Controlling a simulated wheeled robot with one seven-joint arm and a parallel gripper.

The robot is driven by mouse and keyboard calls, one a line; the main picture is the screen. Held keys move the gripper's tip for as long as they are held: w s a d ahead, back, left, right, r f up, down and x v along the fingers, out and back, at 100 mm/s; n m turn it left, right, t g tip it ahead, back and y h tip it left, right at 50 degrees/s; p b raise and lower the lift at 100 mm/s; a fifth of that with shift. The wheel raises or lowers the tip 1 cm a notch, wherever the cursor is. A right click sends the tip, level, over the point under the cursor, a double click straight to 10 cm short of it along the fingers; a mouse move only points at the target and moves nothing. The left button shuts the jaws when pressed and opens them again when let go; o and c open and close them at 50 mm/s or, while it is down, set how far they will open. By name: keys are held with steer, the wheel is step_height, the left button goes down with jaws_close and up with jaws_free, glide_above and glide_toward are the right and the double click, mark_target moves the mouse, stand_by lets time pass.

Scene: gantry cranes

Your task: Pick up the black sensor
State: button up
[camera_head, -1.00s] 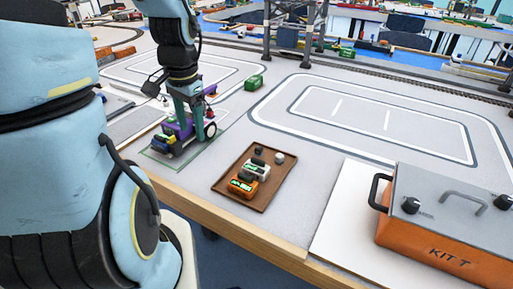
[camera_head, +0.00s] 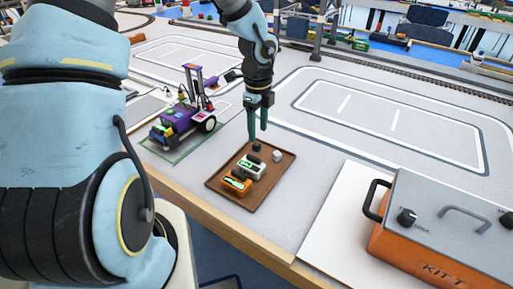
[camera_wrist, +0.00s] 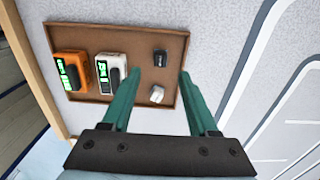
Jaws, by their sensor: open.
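The black sensor (camera_head: 256,146) is a small dark block on the brown tray (camera_head: 224,198), near its far edge. In the wrist view the black sensor (camera_wrist: 159,58) lies beyond my fingertips, between their lines. My gripper (camera_head: 258,140) is open and empty, pointing down over the far part of the tray, close to the sensor. In the wrist view my gripper (camera_wrist: 160,72) shows two green fingers spread apart. A small grey-white block (camera_head: 277,156) sits beside the sensor; in the wrist view that block (camera_wrist: 157,94) lies nearer to my gripper.
A white device (camera_head: 252,167) and an orange device (camera_head: 236,183) share the tray. A purple wheeled vehicle (camera_head: 181,122) stands to the left on a green-edged mat. An orange case (camera_head: 430,240) stands at the right. The table beyond the tray is clear.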

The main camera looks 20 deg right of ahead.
mark_target(258, 144)
step_height(258, 144, down, 5)
steer(key=shift+f, duration=0.1)
stand_by(0.3)
jaws_close()
stand_by(0.5)
